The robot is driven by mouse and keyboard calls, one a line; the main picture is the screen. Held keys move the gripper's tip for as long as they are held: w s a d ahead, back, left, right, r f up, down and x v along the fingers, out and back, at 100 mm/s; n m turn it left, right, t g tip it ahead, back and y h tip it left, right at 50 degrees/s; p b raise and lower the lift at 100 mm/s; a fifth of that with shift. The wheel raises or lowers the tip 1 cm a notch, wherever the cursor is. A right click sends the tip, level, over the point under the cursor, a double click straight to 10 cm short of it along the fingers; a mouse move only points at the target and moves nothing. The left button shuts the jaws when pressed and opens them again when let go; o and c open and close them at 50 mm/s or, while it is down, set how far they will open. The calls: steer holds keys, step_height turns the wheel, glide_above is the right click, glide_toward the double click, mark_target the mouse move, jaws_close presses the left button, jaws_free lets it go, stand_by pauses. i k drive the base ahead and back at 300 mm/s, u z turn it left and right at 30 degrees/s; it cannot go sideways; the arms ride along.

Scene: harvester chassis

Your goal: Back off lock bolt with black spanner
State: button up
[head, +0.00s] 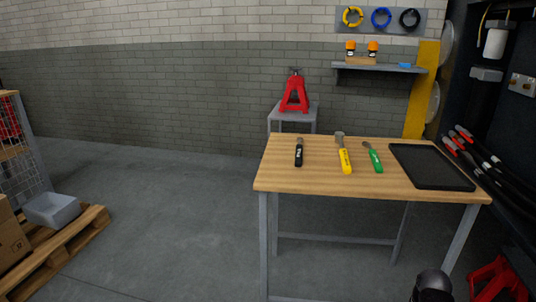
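The black spanner (298,153) lies on the wooden-topped workbench (285,180), at the left of a row of three tools. Its dark handle has small pale lettering and points toward the bench's near edge. A yellow-handled tool (346,161) and a green-handled spanner (376,160) lie to its right, apart from it. I cannot make out the lock bolt in this view. My gripper is not in view. A dark rounded part at the bottom right looks like a piece of my arm.
A black tray (432,167) lies on the bench's right side. Dark machinery with red-ended hoses (470,150) stands at the right edge. A red jack stand (294,93) sits on a small table behind. A pallet (60,252) is at left; the floor between is clear.

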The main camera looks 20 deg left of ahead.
mark_target(298, 162)
steer(key=u, duration=0.85)
steer(key=k, duration=0.95)
steer(key=z, duration=0.05)
steer(key=i, duration=0.75)
steer(key=u, duration=0.05)
